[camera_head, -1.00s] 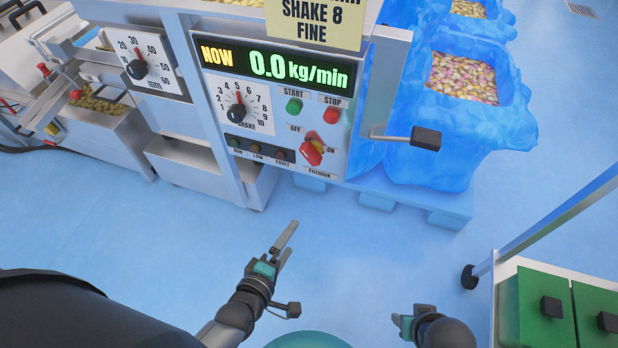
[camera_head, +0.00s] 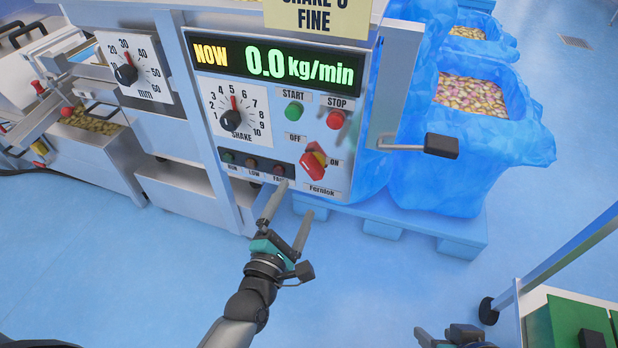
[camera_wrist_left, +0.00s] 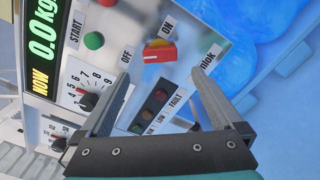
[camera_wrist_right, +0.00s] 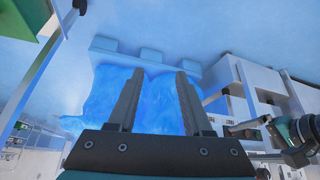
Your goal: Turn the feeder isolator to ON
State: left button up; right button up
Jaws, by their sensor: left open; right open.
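The feeder isolator (camera_head: 314,162) is a red handle on a yellow disc at the lower right of the control panel. OFF is printed to its upper left and ON to its right. In the left wrist view the red handle (camera_wrist_left: 160,55) lies roughly in line with the OFF label. My left gripper (camera_head: 295,199) is open and empty, below and in front of the isolator, not touching it. In the left wrist view the handle shows beyond the gap between the fingertips (camera_wrist_left: 160,72). My right gripper (camera_wrist_right: 160,72) is open and empty, low at the right, partly cut off in the head view.
Green START (camera_head: 294,111) and red STOP (camera_head: 335,120) buttons sit above the isolator. The SHAKE dial (camera_head: 231,119) is to the left. A bracket with a black end (camera_head: 441,146) juts out at right. Blue-lined bins (camera_head: 470,140) stand beyond. Open floor lies in front.

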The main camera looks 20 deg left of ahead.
aim_at(311, 171)
pick_arm(q)
jog(key=w+b, duration=0.1)
jog(key=w, duration=0.4)
jog(key=shift+b, duration=0.3)
jog(key=shift+w+d+b, duration=0.1)
jog(key=shift+w+b, duration=0.4)
jog(key=shift+w, duration=0.85)
jog(key=shift+w+b, duration=0.3)
jog(key=shift+w, duration=0.45)
pick_arm(e)
jog(key=w+a+t+y, duration=0.3)
jog(key=w+a+t, duration=0.1)
jog(key=a, duration=0.3)
jog(key=shift+w+t, duration=0.35)
jog(key=shift+t, duration=0.55)
jog(key=shift+r, duration=0.1)
pick_arm(q)
jog(key=c, duration=1.2)
